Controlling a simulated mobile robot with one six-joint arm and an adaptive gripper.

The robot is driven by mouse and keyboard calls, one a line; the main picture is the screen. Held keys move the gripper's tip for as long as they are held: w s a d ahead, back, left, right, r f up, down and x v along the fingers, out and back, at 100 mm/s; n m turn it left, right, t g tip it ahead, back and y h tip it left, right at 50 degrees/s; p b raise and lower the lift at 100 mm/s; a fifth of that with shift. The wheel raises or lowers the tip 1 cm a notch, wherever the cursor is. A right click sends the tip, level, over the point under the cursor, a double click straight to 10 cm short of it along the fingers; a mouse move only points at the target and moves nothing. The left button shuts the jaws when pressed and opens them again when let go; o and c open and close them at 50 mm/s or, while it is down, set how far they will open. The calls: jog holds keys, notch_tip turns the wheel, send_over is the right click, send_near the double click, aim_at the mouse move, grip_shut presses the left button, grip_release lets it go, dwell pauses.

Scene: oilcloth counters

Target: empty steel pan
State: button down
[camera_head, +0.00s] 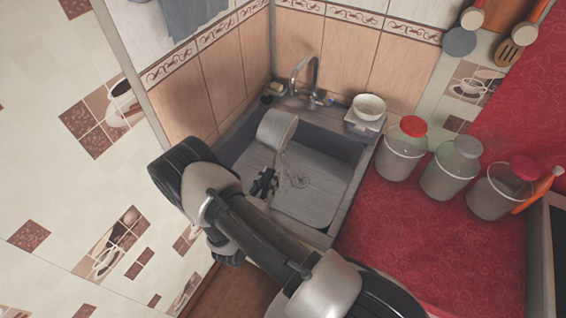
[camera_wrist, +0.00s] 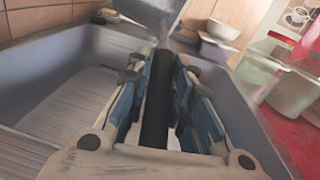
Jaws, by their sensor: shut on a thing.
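The steel pan (camera_head: 277,130) is in the head view, above the back left part of the sink (camera_head: 318,190). It is strongly tilted, its round side turned up. I cannot make out any contents in it. My gripper (camera_head: 264,183) is over the left part of the basin and is shut on the pan's black handle (camera_wrist: 157,100). The handle runs lengthwise between the blue finger pads in the wrist view. The pan body is only partly visible and blurred at the top of that view.
A faucet (camera_head: 312,75) stands close behind the pan. A white bowl (camera_head: 369,106) sits on a small stand at the sink's back right corner. Several lidded jars, including a red-lidded one (camera_head: 400,152), stand on the red counter (camera_head: 385,235). The counter's front part is clear.

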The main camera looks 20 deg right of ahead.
jog(key=shift+w+m+b, duration=0.1)
jog(key=shift+m+b, duration=0.25)
jog(key=shift+m, duration=0.25)
jog(key=shift+w+m+b, duration=0.1)
jog(key=shift+m+b, duration=0.55)
jog(key=shift+m, duration=0.45)
jog(key=shift+a+m, duration=0.1)
jog(key=shift+m, duration=0.2)
jog(key=shift+w+f+m+b, duration=0.1)
jog(key=shift+m+b, duration=0.9)
jog(key=shift+m, duration=0.3)
jog(key=shift+a+m+b, duration=0.1)
jog(key=shift+m+b, duration=0.6)
jog(key=shift+m, duration=0.3)
